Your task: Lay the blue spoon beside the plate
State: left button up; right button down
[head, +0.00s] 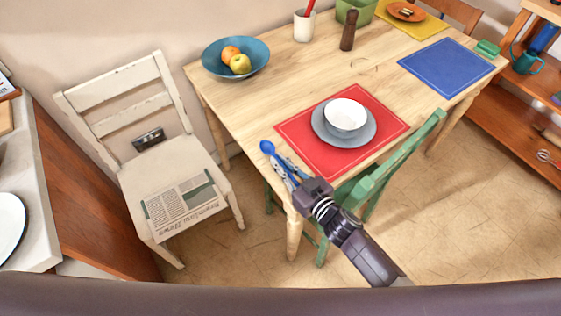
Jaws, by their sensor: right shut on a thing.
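The blue spoon (267,147) is in my right gripper (286,173), which is shut on it. Its bowl points up and away, at the front left corner of the wooden table (247,112). I cannot tell whether the spoon touches the table. A grey plate (369,135) with a white bowl (346,114) on it sits on a red placemat (303,130), to the right of the gripper. My left gripper is not in view.
A green chair (393,160) stands close against the table's front, right of my arm. A blue fruit bowl (215,67), white cup (304,27) and dark pepper mill (348,31) stand farther back. A white chair (175,163) holding a newspaper is on the left.

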jog(key=shift+f, duration=0.25)
jog(key=c, duration=2)
grip_release()
jog(key=shift+r, duration=0.1)
jog(key=shift+c, duration=0.2)
